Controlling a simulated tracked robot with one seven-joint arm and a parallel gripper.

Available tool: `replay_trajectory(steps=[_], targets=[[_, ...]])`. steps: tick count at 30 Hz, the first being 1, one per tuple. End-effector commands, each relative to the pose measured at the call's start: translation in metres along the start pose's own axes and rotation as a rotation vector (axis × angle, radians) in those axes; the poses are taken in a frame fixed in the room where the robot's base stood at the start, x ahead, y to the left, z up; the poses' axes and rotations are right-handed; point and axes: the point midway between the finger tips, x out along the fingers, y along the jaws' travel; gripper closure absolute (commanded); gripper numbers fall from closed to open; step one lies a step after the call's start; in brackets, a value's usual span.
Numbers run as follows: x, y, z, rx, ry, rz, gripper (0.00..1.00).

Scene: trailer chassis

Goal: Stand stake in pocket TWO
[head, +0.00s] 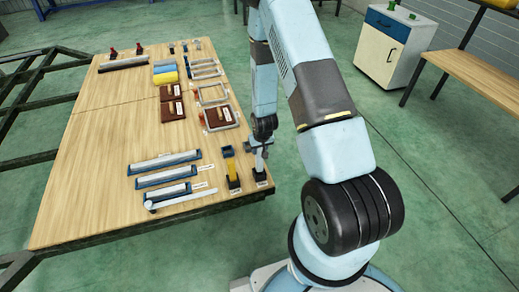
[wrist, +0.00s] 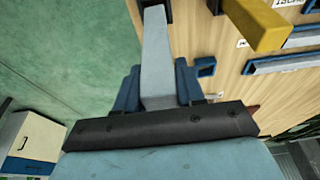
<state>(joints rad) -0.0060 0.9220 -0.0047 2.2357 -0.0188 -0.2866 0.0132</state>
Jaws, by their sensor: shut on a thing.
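My gripper (head: 263,130) is at the table's near right corner, pointing down. It is shut on a grey stake (wrist: 157,50), which shows between the two blue fingers (wrist: 155,88) in the wrist view. In the head view the stake (head: 258,160) is roughly upright above a dark pocket (head: 260,174). In the wrist view its far end meets the dark pocket (wrist: 148,6) at the top edge; I cannot tell how deep it sits. A yellow stake (head: 231,167) stands in the neighbouring dark pocket (head: 234,184) to the left. The pocket labels are unreadable.
Blue trays with grey bars (head: 166,178) lie left of the pockets on the wooden table (head: 95,165). Brown boxes (head: 172,110), grey frames (head: 212,94) and coloured blocks (head: 165,77) lie farther back. A white cabinet (head: 392,45) stands away right.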

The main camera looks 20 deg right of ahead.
Motion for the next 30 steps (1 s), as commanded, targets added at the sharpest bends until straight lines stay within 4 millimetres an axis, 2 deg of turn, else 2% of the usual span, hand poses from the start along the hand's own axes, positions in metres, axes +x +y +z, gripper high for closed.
replay_trajectory(steps=[12,30], targets=[[0.000,0.000,0.000,0.000,0.000,0.000,1.00],[0.012,0.000,0.003,0.000,-0.001,0.000,1.00]])
